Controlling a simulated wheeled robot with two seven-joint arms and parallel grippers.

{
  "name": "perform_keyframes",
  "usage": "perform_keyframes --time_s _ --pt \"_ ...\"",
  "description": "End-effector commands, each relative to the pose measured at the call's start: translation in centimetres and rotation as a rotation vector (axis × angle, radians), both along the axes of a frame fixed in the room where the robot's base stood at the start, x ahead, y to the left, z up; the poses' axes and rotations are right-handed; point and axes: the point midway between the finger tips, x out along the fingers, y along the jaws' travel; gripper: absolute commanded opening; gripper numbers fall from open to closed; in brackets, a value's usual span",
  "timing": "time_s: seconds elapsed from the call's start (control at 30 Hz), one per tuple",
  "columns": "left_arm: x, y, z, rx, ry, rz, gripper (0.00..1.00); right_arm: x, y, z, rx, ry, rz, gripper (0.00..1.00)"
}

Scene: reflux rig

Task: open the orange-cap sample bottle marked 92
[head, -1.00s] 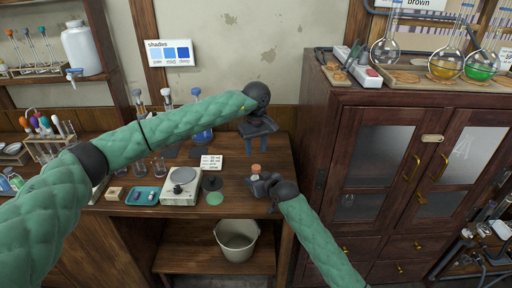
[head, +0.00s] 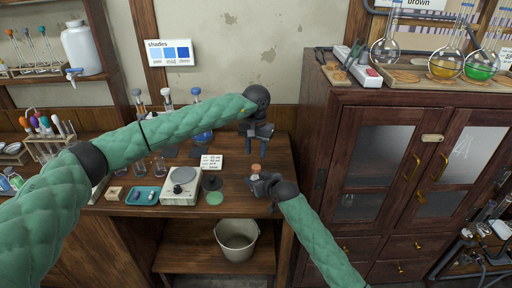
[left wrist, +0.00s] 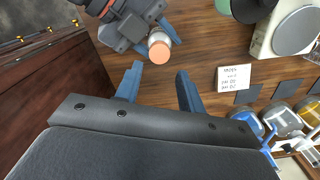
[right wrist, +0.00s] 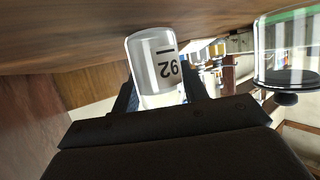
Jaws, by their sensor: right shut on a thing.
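The sample bottle (right wrist: 156,62) shows its 92 mark, upside down, in the right wrist view. My right gripper (head: 259,181) is shut on it and holds it near the right part of the bench. Its orange cap (head: 256,168) points up in the head view and shows from above in the left wrist view (left wrist: 159,51). The cap is hidden in the right wrist view. My left gripper (head: 259,148) is above the bottle, fingers pointing down. It is open and empty in the left wrist view (left wrist: 156,76), with the cap beyond its fingertips, apart from them.
A dark wooden cabinet (head: 345,130) stands close on the right. A bucket (head: 236,240) is on the shelf below.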

Motion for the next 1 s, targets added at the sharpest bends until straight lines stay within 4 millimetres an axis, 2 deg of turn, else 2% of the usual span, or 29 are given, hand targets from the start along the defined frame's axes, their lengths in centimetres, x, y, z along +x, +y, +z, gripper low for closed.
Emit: perform_keyframes --time_s 0.4,0.5,0.83,0.87,1.0 --pt "0.0 0.0 -5.5 0.001 0.002 0.003 0.39 0.0 0.0 0.1 0.001 -0.001 0.000 0.00" --pt "0.0 0.0 -6.4 0.000 0.001 0.002 0.39 0.0 0.0 0.1 0.001 -0.001 0.000 0.00" --pt "0.0 0.0 -6.9 0.000 0.000 0.002 0.39 0.0 0.0 0.1 0.001 -0.001 0.000 0.00" --pt "0.0 0.0 -6.9 0.000 0.000 0.002 0.35 0.0 0.0 0.1 0.001 -0.001 0.000 0.00" --pt "0.0 0.0 -6.9 0.000 0.000 0.002 0.08 0.0 0.0 0.1 0.001 -0.001 0.000 0.00"
